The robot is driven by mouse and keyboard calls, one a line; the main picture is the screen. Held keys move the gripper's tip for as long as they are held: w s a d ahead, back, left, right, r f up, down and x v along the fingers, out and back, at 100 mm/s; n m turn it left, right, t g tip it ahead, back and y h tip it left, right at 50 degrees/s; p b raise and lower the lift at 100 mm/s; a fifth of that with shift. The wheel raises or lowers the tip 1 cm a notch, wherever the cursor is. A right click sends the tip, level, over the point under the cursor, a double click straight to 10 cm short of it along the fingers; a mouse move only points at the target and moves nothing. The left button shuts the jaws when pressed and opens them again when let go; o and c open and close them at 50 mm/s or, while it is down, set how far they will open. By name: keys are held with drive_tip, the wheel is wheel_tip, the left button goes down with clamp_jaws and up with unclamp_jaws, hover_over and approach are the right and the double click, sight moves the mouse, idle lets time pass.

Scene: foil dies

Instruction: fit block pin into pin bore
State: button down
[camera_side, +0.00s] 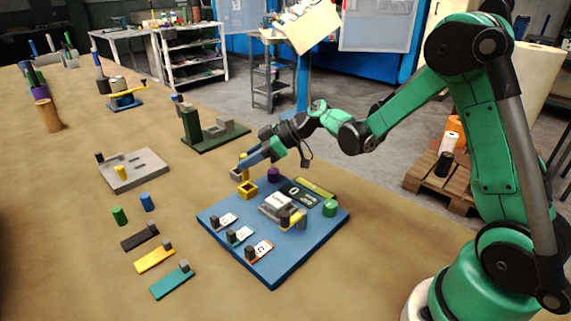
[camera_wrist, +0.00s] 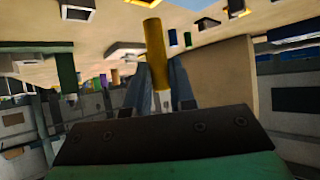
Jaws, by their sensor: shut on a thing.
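My gripper (camera_side: 246,165) is at the far left corner of the blue board, tilted down to the left. In the wrist view, its blue-grey fingers are shut on a yellow pin (camera_wrist: 155,52), which stands out past them. In the side view only a small yellow part of the pin (camera_side: 243,157) shows by the fingers. A yellow square block (camera_side: 247,189) sits at the board's far left corner, just below the gripper. It seems to have an opening on top, and I take it for the bore. Whether pin and block touch cannot be told.
The blue board (camera_side: 272,276) carries a grey-white block (camera_side: 277,205), a purple cylinder (camera_side: 273,174), a green cylinder (camera_side: 330,207) and several tagged plates. A grey slotted plate (camera_side: 140,172) and a green fixture (camera_side: 207,138) stand nearby.

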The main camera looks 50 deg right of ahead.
drive_tip(key=shift+f, duration=2.1)
drive_tip(key=c, duration=0.7)
unclamp_jaws()
drive_tip(key=shift+f, duration=0.1)
drive_tip(key=shift+c, duration=0.2)
